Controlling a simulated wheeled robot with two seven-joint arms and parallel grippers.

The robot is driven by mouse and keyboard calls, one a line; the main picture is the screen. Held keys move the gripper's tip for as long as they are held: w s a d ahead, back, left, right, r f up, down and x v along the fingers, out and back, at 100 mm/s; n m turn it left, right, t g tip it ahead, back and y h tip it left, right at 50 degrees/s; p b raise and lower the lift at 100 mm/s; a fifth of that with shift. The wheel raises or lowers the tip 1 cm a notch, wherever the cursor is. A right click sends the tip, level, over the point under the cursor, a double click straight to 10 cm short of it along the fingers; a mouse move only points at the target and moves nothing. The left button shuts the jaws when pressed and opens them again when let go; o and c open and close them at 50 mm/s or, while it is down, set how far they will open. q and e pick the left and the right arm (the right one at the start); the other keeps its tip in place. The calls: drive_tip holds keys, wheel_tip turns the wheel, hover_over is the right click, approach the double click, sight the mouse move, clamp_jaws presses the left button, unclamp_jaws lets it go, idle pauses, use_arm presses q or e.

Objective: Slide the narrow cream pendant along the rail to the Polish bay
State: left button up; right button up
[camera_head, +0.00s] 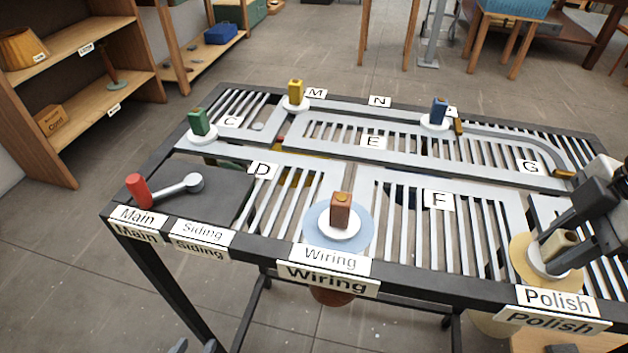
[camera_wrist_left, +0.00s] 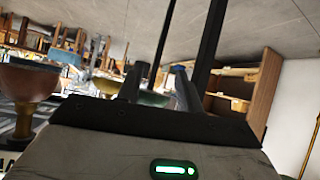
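The cream handle (camera_head: 562,242) of a pendant stands on a white disc (camera_head: 546,262) over the tan round of the Polish bay, just behind the Polish label (camera_head: 553,299). Its shade below the rail table is mostly hidden. My right gripper (camera_head: 568,245) comes in from the right with its fingers at the cream handle, partly covering it; whether they press on it is unclear. My left gripper (camera_head: 194,346) is low at the bottom edge, away from the table; its fingers stand apart and empty in the left wrist view (camera_wrist_left: 158,85).
A brown handle (camera_head: 341,211) stands at the Wiring bay. Green (camera_head: 199,122), yellow (camera_head: 295,92) and blue (camera_head: 439,111) handles stand on farther rails. A red-knobbed lever (camera_head: 138,190) is at front left. Curved rail (camera_head: 520,145) lies at back right. Shelves (camera_head: 75,70) stand left.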

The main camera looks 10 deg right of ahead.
use_arm(q)
drive_tip(key=shift+a+f, duration=0.1)
drive_tip(key=shift+f, duration=0.05)
use_arm(e)
drive_tip(key=shift+o, duration=0.3)
drive_tip(key=shift+s+a+f, duration=0.1)
drive_tip(key=shift+s+f, duration=0.05)
drive_tip(key=shift+f, duration=0.05)
drive_tip(key=shift+r, duration=0.15)
use_arm(q)
drive_tip(key=shift+g+y, duration=0.3)
drive_tip(key=f, duration=0.3)
drive_tip(key=s+a+f, duration=0.1)
drive_tip(key=shift+a+f, duration=0.1)
drive_tip(key=shift+f, duration=0.3)
use_arm(e)
drive_tip(key=v, duration=1.6)
